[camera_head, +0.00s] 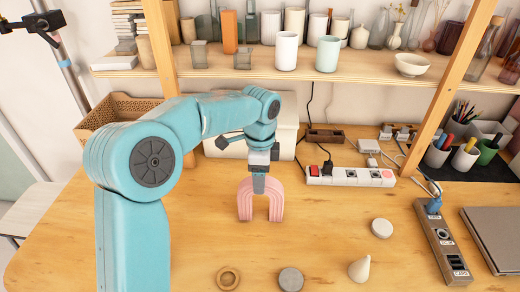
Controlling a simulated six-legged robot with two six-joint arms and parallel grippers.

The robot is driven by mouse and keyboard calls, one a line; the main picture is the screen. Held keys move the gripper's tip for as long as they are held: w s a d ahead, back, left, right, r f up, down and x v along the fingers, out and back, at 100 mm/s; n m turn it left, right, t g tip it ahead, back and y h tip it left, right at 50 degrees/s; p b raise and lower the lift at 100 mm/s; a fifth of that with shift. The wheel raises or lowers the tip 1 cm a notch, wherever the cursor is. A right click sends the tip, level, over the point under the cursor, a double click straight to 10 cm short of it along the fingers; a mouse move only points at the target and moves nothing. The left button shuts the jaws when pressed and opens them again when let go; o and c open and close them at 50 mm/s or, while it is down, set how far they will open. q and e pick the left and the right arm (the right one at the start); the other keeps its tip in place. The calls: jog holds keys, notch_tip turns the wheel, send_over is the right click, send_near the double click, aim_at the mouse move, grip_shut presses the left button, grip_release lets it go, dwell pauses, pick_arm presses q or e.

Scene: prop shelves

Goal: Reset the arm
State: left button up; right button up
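My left arm, light blue, comes in from the left and reaches over the wooden table. Its gripper (258,184) points down at the top of a pink arch (245,204), which stands upright on the table. The gripper is seen edge-on, with a finger overlapping the arch's top. I cannot tell whether the fingers are closed on the arch or only beside it. My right gripper is out of view.
A power strip (349,177) lies right of the arch, and a pale box (285,142) sits behind my arm. A ring (228,278), grey disc (291,279), cone (359,269) and pale disc (382,228) lie in front. A shelf (350,70) with cups and vases hangs above.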

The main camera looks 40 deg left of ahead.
pick_arm(q)
notch_tip(320, 180, up, 10)
jog(key=p, duration=0.1)
dwell(0.4)
